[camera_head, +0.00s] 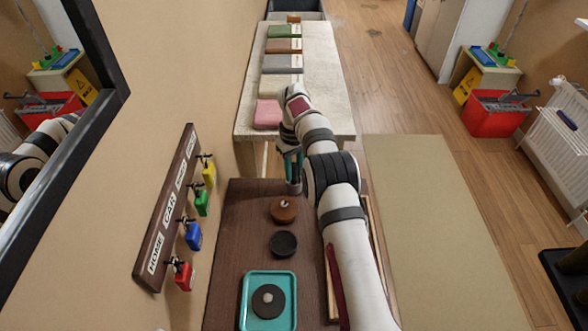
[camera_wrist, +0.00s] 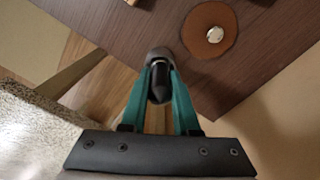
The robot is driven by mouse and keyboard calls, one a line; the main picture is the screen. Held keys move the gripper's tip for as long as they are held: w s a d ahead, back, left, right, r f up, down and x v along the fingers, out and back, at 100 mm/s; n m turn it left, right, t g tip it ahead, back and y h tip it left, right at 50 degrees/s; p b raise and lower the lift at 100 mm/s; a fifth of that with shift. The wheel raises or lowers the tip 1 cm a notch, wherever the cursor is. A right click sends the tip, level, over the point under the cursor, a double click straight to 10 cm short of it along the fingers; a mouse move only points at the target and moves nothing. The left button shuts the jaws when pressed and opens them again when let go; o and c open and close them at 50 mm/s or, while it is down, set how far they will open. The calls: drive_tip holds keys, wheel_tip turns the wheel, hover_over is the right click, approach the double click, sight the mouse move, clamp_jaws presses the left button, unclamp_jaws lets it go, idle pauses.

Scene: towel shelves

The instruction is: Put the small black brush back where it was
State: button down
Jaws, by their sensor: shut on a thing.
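My gripper (camera_head: 292,172) hangs at the far end of the brown table, its teal fingers pointing down, and it is partly hidden by my arm. In the wrist view, the teal fingers of my gripper (camera_wrist: 160,92) are shut on a small dark thing, apparently the small black brush (camera_wrist: 158,68). Its bristles cannot be made out. It is over or close to the table's edge; its height and any contact are unclear. In the head view it is hard to tell apart from the fingers.
On the brown table (camera_head: 235,250) are a round brown thing with a pale knob (camera_head: 284,210), a small black dish (camera_head: 284,243) and a teal tray (camera_head: 246,310) with a dark disc. Folded towels lie on the pale bench (camera_head: 322,95) beyond. A key rack (camera_head: 165,215) hangs left.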

drive_tip(key=shift+f, duration=0.15)
drive_tip(key=c, duration=0.7)
unclamp_jaws()
drive_tip(key=shift+o, duration=0.2)
